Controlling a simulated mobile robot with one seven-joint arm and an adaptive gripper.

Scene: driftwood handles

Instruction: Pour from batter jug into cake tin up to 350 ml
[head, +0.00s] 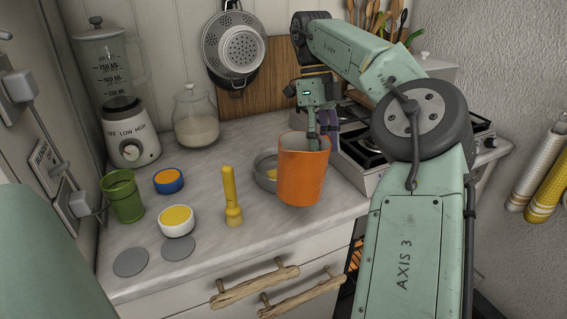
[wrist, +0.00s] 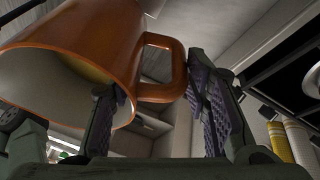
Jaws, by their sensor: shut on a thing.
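The orange batter jug (head: 302,175) is held nearly upright in the head view, above the front of the counter. My gripper (head: 319,138) is shut on it at its handle side. The wrist view shows the jug (wrist: 110,30) close up, with its handle between my fingers (wrist: 155,105) and yellow batter inside. The grey round cake tin (head: 262,184) stands on the counter just behind and left of the jug. Some yellow shows inside the tin. The jug hides the tin's right part, so its fill level cannot be read.
Left of the tin stand a yellow flashlight-shaped object (head: 232,198), a white bowl (head: 177,228), a blue bowl (head: 169,188) and a green cup (head: 123,196). A blender (head: 130,130) and glass jar (head: 195,130) are behind. A stove (head: 362,165) is at right.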

